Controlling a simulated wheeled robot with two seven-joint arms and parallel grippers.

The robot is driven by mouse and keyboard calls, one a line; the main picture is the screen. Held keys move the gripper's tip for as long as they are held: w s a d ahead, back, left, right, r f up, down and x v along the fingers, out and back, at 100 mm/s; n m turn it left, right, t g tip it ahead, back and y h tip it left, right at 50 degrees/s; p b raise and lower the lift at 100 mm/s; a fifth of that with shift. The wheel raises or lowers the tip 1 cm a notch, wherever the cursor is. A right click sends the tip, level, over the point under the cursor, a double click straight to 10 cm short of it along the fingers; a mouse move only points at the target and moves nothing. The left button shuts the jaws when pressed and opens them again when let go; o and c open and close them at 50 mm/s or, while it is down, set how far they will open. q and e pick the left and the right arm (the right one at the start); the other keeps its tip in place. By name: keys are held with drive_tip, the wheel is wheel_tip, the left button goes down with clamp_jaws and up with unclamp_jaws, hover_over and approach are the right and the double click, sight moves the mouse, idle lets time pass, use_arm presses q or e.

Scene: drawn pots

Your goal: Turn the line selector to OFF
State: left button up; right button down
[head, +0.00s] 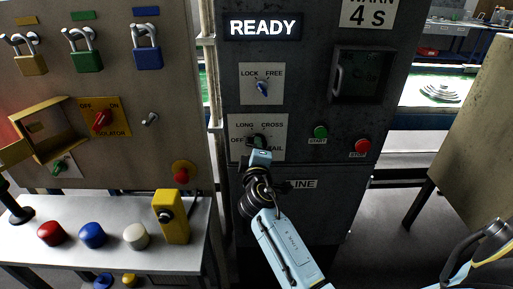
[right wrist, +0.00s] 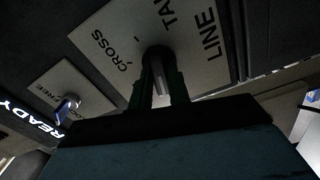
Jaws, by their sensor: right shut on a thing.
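The line selector (head: 259,137) is a dark knob on a pale plate (head: 237,124) on the dark cabinet. CROSS shows on the plate (right wrist: 190,35) beside the knob. I cannot tell which label the knob points to. My left gripper is not in view.
Above sits a LOCK/FREE switch (head: 262,87) under a lit READY sign (head: 264,27). Green START (head: 320,132) and red STOP (head: 361,147) buttons are to the right. The left panel holds padlocks, a red isolator (head: 102,121) and a red button (head: 182,175).

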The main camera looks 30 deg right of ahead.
idle(0.3)
drive_tip(key=c, duration=1.3)
unclamp_jaws()
drive_tip(key=b+v, duration=0.2)
drive_tip(key=v, duration=1.1)
drive_tip(key=shift+s+a, duration=0.1)
drive_tip(key=shift+s, duration=0.1)
